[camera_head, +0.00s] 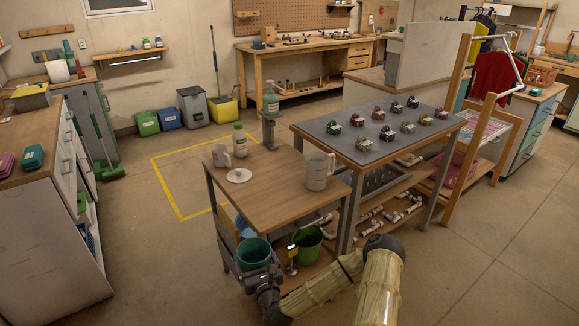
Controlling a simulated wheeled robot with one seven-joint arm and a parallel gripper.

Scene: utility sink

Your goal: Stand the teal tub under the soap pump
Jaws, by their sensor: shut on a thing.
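The teal tub (254,248) is upright, mouth up, at the front left of the small wooden-topped table, lower in the picture than its top. My gripper (258,272) is shut on the tub from the near side; its fingers are partly hidden by the tub and the wrist. The soap pump (270,102) is a pale teal bottle with a label, on a grey stand (268,132) at the table's far edge. The tub is well apart from the pump.
The small table's top (265,180) holds a white lidded bottle (239,141), a mug (221,155), a white lid (239,175) and a grey pitcher (318,172). A green bucket (307,246) is below. A grey-topped table (380,135) with several small items adjoins at right.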

